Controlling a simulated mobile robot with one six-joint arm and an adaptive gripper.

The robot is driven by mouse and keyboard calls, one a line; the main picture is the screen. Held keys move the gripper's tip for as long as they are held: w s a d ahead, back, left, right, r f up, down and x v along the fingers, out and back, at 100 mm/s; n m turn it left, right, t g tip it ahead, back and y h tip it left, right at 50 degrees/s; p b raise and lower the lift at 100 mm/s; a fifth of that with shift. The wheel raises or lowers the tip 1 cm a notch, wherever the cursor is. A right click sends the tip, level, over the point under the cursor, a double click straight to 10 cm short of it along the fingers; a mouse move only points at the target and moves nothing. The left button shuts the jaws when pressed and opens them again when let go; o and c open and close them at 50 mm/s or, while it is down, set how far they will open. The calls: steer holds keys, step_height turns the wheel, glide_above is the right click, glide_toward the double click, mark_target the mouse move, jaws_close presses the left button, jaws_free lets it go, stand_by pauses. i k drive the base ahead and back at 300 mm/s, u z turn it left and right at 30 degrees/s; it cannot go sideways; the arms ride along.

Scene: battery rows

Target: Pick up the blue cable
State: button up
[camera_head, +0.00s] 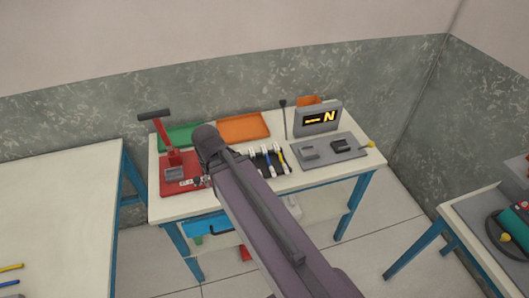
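A black holder (258,161) on the middle table carries several thin strips, white, bluish and yellow. A slim bluish strip (268,158) among them may be the blue cable, but it is too small to be sure. A short blue rod (9,284) also lies at the front left edge of the left table, near a yellow one (11,267). My dark arm crosses the middle of the view and hides part of the middle table beside the holder. My gripper cannot be made out; I see no fingers.
The middle table (330,176) also bears a red lever device (180,172), green (185,136) and orange (243,127) trays, a grey plate (330,150) and a display (318,118). The left table (70,205) is mostly bare. Another table (462,210) stands at right.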

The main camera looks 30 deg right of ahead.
mark_target(263, 150)
steer(key=z, duration=0.4)
steer(key=i, duration=0.9)
steer(key=z, duration=0.9)
steer(key=k, duration=1.3)
steer(key=u, duration=0.2)
